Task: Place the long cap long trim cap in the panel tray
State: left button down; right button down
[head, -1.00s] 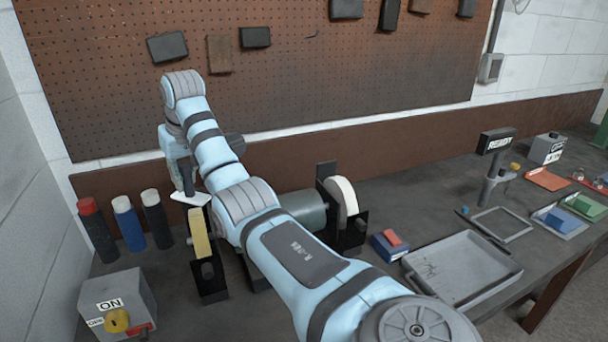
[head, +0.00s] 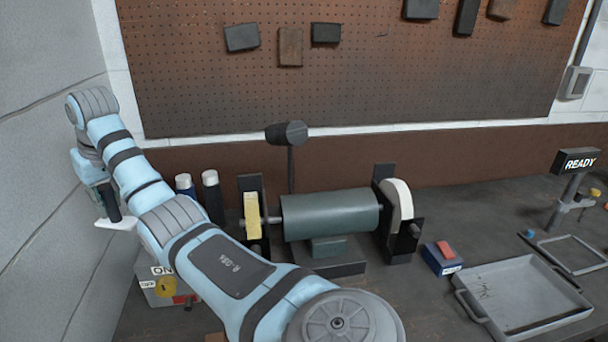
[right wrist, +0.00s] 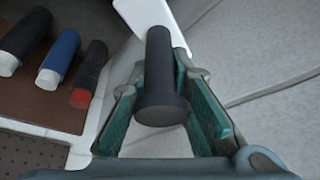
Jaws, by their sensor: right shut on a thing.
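My right gripper (head: 109,205) is at the far left of the head view, beside the left wall. It is shut on a dark cylinder, which the right wrist view (right wrist: 161,85) shows between the fingers. A flat white piece (head: 116,222) is at the cylinder's far end. A shallow grey tray with a handle (head: 575,317) lies at the lower right. I cannot tell whether it is the panel tray. I cannot pick out a long trim cap. My left gripper is not in view.
A grinder (head: 330,215) with two wheels stands mid-bench. A blue box with a red top (head: 441,262), a READY sign (head: 577,161) and a switch box (head: 163,288) are on the bench. Several bottles stand behind my arm, including a dark one (head: 212,200).

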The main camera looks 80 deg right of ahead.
aim_at(516, 298)
jog(key=z, duration=0.05)
jog(key=k, duration=1.95)
jog(key=z, duration=1.45)
jog(key=i, duration=0.5)
